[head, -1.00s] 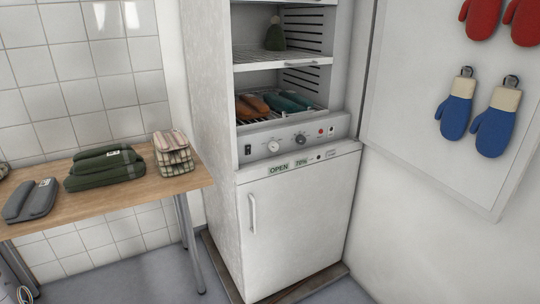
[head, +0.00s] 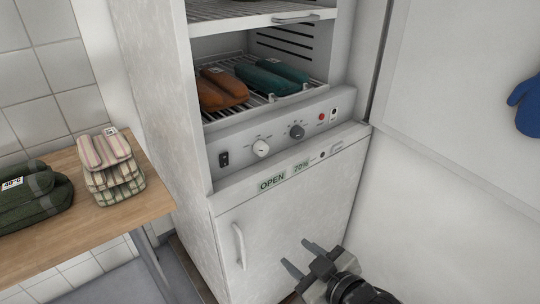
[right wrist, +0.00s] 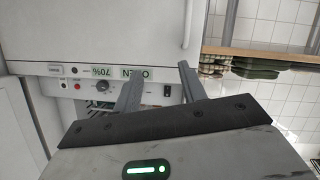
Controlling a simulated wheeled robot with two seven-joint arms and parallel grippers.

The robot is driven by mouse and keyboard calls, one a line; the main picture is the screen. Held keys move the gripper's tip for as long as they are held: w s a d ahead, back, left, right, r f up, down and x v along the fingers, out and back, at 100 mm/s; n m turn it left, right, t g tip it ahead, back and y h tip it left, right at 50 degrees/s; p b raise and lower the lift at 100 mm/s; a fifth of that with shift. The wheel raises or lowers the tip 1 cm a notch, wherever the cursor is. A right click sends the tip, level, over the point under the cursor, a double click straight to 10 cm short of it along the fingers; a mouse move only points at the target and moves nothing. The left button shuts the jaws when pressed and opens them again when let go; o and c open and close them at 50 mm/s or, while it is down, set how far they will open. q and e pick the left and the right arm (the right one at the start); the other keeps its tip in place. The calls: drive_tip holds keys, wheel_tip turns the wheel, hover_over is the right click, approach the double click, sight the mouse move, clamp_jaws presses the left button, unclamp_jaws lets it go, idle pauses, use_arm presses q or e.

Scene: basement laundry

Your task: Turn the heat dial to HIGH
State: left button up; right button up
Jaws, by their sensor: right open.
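The control panel (head: 275,137) of the white drying cabinet carries a white dial (head: 261,148) and a dark grey dial (head: 297,132). Their lettering is too small to read, so I cannot tell which is the heat dial or its setting. My right gripper (head: 296,254) is open and empty, below the panel in front of the lower door. The right wrist view shows the panel upside down, with the dark dial (right wrist: 102,87) left of my fingers (right wrist: 160,73); the white dial is hidden there. My left gripper is out of view.
Orange and teal folded items (head: 223,88) lie on the wire shelf above the panel. A wooden table (head: 115,219) with folded textiles stands at left. A white board with a blue mitten (head: 527,105) is at right.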

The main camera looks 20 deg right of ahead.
drive_tip(key=w+d+r+n+t+b, duration=0.2)
drive_tip(key=w+n, duration=0.1)
drive_tip(key=w, duration=0.2)
drive_tip(key=n+t+b, duration=0.2)
drive_tip(key=n, duration=0.1)
approach(264, 151)
drive_tip(key=shift+y, duration=0.4)
drive_tip(key=x, duration=0.6)
drive_tip(key=shift+w+d+f, duration=0.1)
drive_tip(key=shift+w+d, duration=0.05)
drive_tip(key=shift+w, duration=0.1)
drive_tip(key=shift+w+b, duration=0.35)
drive_tip(key=shift+w, duration=0.3)
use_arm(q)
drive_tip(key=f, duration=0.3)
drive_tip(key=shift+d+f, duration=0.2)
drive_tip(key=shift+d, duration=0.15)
use_arm(e)
drive_tip(key=shift+w+a, duration=0.15)
drive_tip(key=shift+a, duration=0.1)
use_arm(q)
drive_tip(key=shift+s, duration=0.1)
use_arm(e)
drive_tip(key=c, duration=0.7)
